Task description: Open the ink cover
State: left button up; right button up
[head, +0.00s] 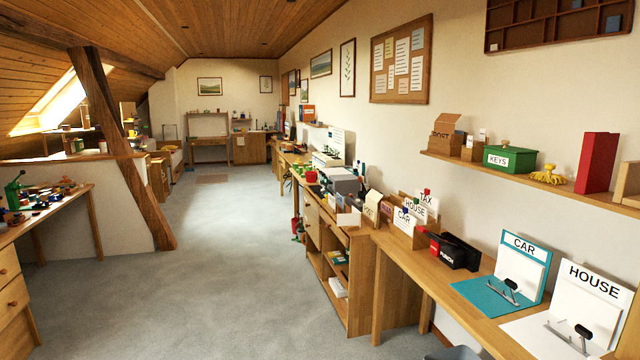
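I cannot make out an ink cover for certain in the head view. A grey and white boxy machine (343,180), perhaps a printer, stands on the long counter along the right wall. It is small and partly hidden by things in front, so I cannot tell whether any cover on it is open or shut. A second pale machine (326,159) stands farther back on the same counter. Neither of my grippers is in view.
A right-hand desk (408,259) holds a teal CAR board (522,262), a white HOUSE board (590,298) and a black PUNCH box (455,251). A shelf (470,168) hangs above. A slanted timber brace (122,150) stands left. The grey carpet (225,265) between is clear.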

aim_at(346, 185)
jog(key=i+j+u, duration=0.35)
jog(key=i, duration=0.95)
jog(key=i+j+u, duration=0.1)
jog(key=i+u, duration=0.25)
jog(key=i, duration=1)
jog(key=i+z, duration=0.15)
jog(key=i, duration=0.35)
jog(key=i+j+z, duration=0.1)
jog(key=i, duration=0.4)
jog(key=i+j+z, duration=0.15)
jog(key=i, duration=0.35)
jog(key=i+j+z, duration=0.15)
jog(key=i, duration=0.35)
jog(key=i+j+z, duration=1.1)
